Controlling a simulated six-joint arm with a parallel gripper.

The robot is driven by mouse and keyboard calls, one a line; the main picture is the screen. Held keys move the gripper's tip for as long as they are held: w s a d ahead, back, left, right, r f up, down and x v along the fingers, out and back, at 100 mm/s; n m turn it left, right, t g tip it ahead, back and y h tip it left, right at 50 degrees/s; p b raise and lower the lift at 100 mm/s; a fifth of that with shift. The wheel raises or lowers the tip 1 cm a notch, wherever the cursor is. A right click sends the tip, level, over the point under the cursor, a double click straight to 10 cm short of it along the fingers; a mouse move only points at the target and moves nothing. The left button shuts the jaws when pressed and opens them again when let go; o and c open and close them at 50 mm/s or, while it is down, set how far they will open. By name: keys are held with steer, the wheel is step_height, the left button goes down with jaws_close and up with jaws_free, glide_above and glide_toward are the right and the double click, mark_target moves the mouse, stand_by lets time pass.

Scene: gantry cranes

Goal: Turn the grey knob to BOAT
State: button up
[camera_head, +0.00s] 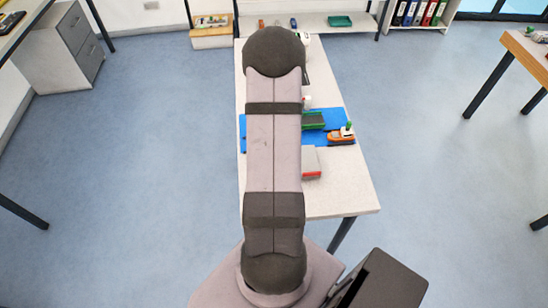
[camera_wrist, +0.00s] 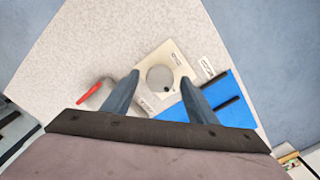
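The grey round knob (camera_wrist: 160,78) sits on a beige plate (camera_wrist: 151,64) in the wrist view. Small dark labels are on the plate, one near its upper right and one near its lower edge, too small to read. My gripper (camera_wrist: 159,77) is open, with one finger on each side of the knob in the picture. I cannot tell whether the fingers are down at the knob's height, and no contact is clear. A dark spot shows near the knob's lower right. In the head view my arm hides the knob, its plate and my gripper.
A blue mat (camera_wrist: 238,111) lies right of the plate. In the head view a green container (camera_head: 313,121) and an orange toy boat (camera_head: 341,137) are on it. A grey-and-red block (camera_head: 312,162) is nearer. The pale table's (camera_head: 345,196) near right part is clear.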

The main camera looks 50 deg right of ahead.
steer(key=shift+r+b, duration=0.9)
steer(key=shift+r, duration=2.8)
steer(key=n, duration=0.2)
steer(key=shift+f+n, duration=0.1)
steer(key=shift+n, duration=0.3)
steer(key=s+a+f+n+g+y, duration=0.1)
steer(key=s+a+f+n+y, duration=0.1)
steer(key=s+a+n, duration=0.6)
steer(key=w+a+r+n, duration=0.1)
steer(key=a+r+n, duration=0.1)
steer(key=a, duration=0.5)
steer(key=w+a+r+n+h, duration=0.1)
steer(key=w+a+r+n, duration=0.1)
steer(key=a, duration=0.6)
steer(key=w+a+r+n+t+h, duration=0.1)
steer(key=w+a+r+n, duration=0.1)
steer(key=a, duration=0.6)
steer(key=shift+r+n, duration=0.2)
steer(key=shift+n, duration=0.5)
